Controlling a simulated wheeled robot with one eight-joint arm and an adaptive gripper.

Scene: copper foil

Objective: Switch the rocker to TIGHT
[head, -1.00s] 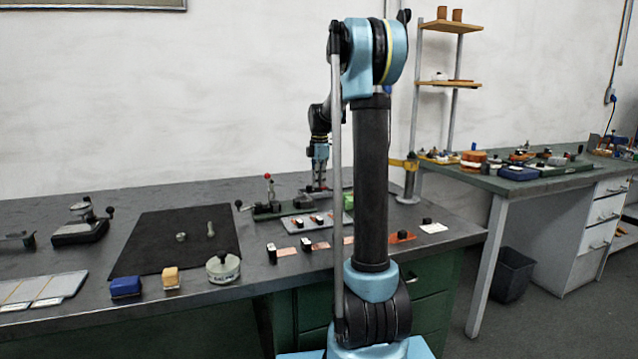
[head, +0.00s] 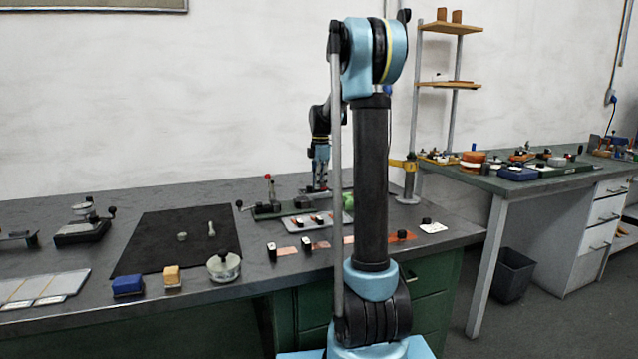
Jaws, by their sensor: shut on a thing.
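My gripper (head: 320,184) is small in the head view, pointing down at the back of the grey bench (head: 215,190). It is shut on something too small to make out. A grey plate with small dark and red parts (head: 318,222) lies in front of it. A green device with a red-knobbed lever (head: 268,190) stands to its left. I cannot tell which part is the rocker, nor read any TIGHT label. My upright arm hides part of the bench to the right of the gripper.
Small blocks and copper-coloured pieces (head: 288,251) lie near the front edge. A black mat (head: 165,245), blue block (head: 128,285), yellow block (head: 172,275) and round metal pot (head: 223,267) are left. A green part (head: 348,203) shows beside my arm.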

